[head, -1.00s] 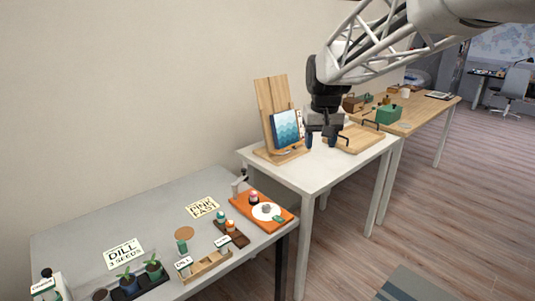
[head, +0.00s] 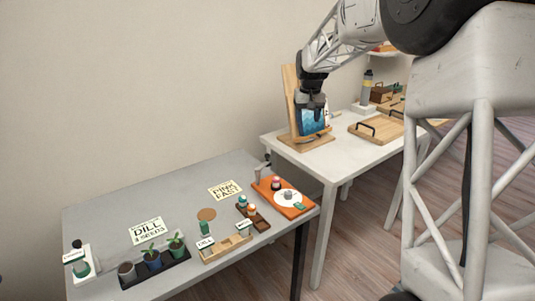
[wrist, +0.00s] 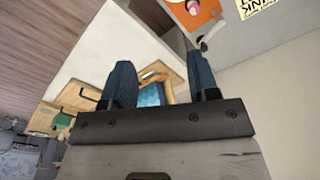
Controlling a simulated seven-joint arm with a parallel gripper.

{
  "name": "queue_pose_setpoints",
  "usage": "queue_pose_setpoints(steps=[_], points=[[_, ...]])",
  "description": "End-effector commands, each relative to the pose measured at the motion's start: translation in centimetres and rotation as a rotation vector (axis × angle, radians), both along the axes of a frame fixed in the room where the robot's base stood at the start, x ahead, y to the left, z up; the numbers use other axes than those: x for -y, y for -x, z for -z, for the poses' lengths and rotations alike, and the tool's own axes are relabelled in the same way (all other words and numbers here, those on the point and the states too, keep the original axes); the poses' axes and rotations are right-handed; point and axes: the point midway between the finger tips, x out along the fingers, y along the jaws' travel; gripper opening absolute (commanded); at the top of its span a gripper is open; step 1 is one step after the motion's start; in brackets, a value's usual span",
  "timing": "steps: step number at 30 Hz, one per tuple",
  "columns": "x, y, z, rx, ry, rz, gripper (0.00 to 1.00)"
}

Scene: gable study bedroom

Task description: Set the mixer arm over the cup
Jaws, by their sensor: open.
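My gripper (head: 313,113) is open and empty. It is in front of the easel on the white table, well away from the grey table's things. In the wrist view my gripper (wrist: 160,80) shows two blue fingers apart, with nothing between. A small white stand (head: 78,264) with a black knob and a green cup-like piece is at the grey table's far left. A pale post (head: 262,172) with a dark tip stands at the back left of an orange board (head: 270,197). I cannot tell which of these is the mixer, and its arm is not clear.
The easel (head: 289,95) holds a blue picture (head: 311,121). A wooden tray (head: 378,129) is to its right. The grey table (head: 110,205) carries potted seedlings (head: 154,262), a wooden rack (head: 226,249) and label cards (head: 147,230). Its back left is clear.

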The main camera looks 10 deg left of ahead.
Motion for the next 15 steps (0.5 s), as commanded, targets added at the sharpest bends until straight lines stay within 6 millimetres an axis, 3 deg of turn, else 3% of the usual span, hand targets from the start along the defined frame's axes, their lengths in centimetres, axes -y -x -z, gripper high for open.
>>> queue_pose_setpoints(steps=[15], points=[[-6.7,-9.3,6.5,-0.031,0.007,-0.055,0.55]])
